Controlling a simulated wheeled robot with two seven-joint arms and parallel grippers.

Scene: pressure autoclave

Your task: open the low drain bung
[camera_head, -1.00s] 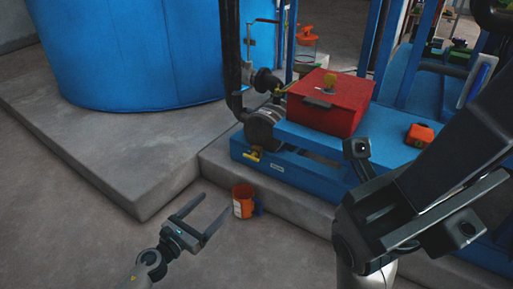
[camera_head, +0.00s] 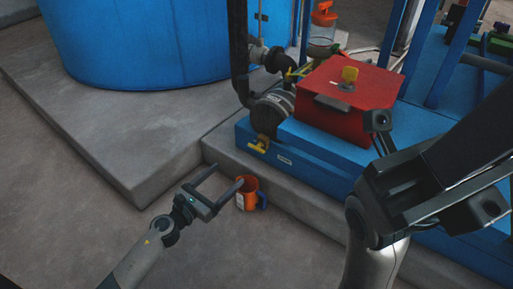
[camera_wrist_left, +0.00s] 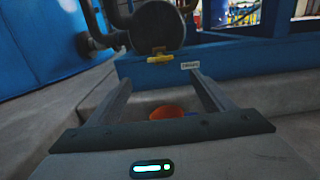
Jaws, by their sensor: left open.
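The drain bung shows as a small yellow T-shaped handle (camera_head: 258,147) low on the front of the grey round pump body (camera_head: 270,112). The yellow handle also shows in the left wrist view (camera_wrist_left: 160,58), ahead of the fingers and roughly between their lines. My left gripper (camera_head: 226,174) is open and empty, below and to the left of the handle and apart from it. Its two fingers also show in the left wrist view (camera_wrist_left: 165,88). My right arm comes in from the right in the head view; its fingertips cannot be made out clearly.
An orange cup (camera_head: 246,193) with a blue handle stands on the floor against the concrete step, close beside my left gripper. A red box (camera_head: 345,100) sits on the blue base (camera_head: 300,160). A large blue tank (camera_head: 150,40) stands on a concrete plinth (camera_head: 100,130).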

